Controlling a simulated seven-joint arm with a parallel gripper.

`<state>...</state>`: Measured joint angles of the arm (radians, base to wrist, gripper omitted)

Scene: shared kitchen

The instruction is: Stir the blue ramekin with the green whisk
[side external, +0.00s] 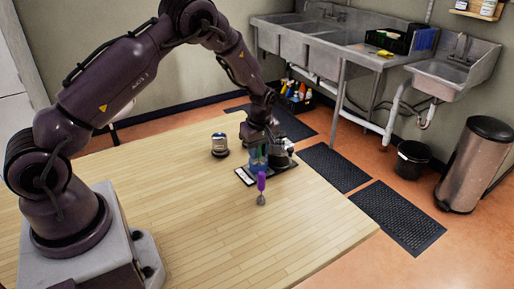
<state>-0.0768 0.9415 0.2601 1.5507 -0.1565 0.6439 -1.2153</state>
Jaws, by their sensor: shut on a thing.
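My gripper (258,143) points down over the far right part of the wooden table. It is shut on a thin thing that looks like the green whisk, though it is too small and covered to make out clearly. The blue ramekin (258,158) appears as a small blue shape directly below my gripper. I cannot tell whether the whisk's lower end is inside it or touching it.
A silver and dark jar-like thing (219,145) stands left of my gripper. A dark mat or scale with a white panel (244,176) lies by the ramekin, and a dark and silver thing (283,154) stands right of it. The table's front (230,245) is clear.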

